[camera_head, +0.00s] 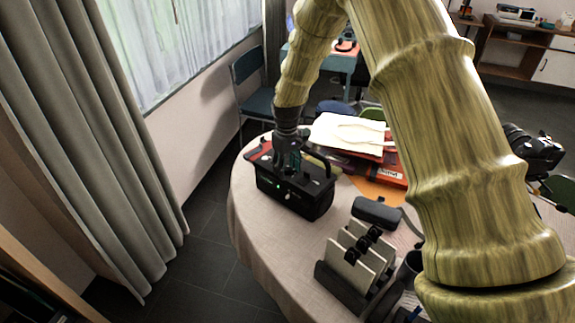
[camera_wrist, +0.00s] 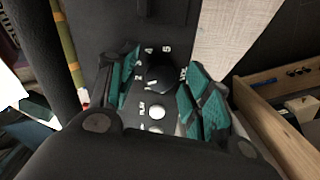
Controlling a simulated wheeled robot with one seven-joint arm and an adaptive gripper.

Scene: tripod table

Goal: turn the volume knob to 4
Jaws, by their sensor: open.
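A black box-shaped device with a carry handle (camera_head: 318,196) stands near the left edge of the round table. In the wrist view its dark panel (camera_wrist: 100,35) carries a black volume knob (camera_wrist: 159,74) with white numbers around it. The 4 and 5 are readable at the top of the dial, with smaller numbers down its left side. I cannot tell for sure where the knob's mark points. A round white button (camera_wrist: 157,112) sits below the knob. My gripper (camera_wrist: 160,82) is open, its teal-padded fingers on either side of the knob. In the head view my gripper (camera_head: 288,162) is over the device.
The table (camera_head: 262,228) has a pale cloth. A black rack with upright boards (camera_head: 352,262) and a dark case (camera_head: 376,212) stand to the device's right. A red box (camera_head: 372,167) with papers lies behind. A chair (camera_head: 256,90) stands by the curtained window.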

